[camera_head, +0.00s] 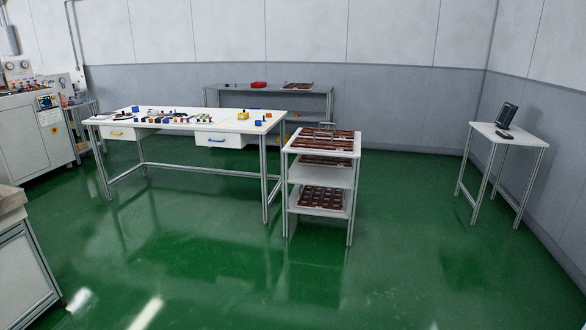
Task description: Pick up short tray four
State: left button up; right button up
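Brown-red trays with cells sit on a white shelf rack (290,149) in the middle of the room. One or more trays (322,140) lie on its top. Another tray (325,160) shows on the level just below, and a tray (322,198) sits on the lowest shelf. A similar flat tray (298,86) lies on the grey bench at the back wall. I cannot tell which is short tray four; no label is readable. Neither of my grippers is in view.
A long white workbench (225,127) with small parts stands left of the rack. A grey bench (315,91) is behind. A small table (520,135) with a monitor stands at right. Machines (30,130) are at far left. The green floor (400,260) in front is clear.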

aim_at(331, 145)
jog(key=i, duration=2.05)
jog(key=i+z, duration=0.15)
jog(key=i, duration=0.3)
jog(key=i+j+z, duration=0.1)
jog(key=i, duration=0.3)
jog(key=i+j+z, duration=0.15)
jog(key=i, duration=0.3)
jog(key=i+j+z, duration=0.15)
jog(key=i, duration=0.3)
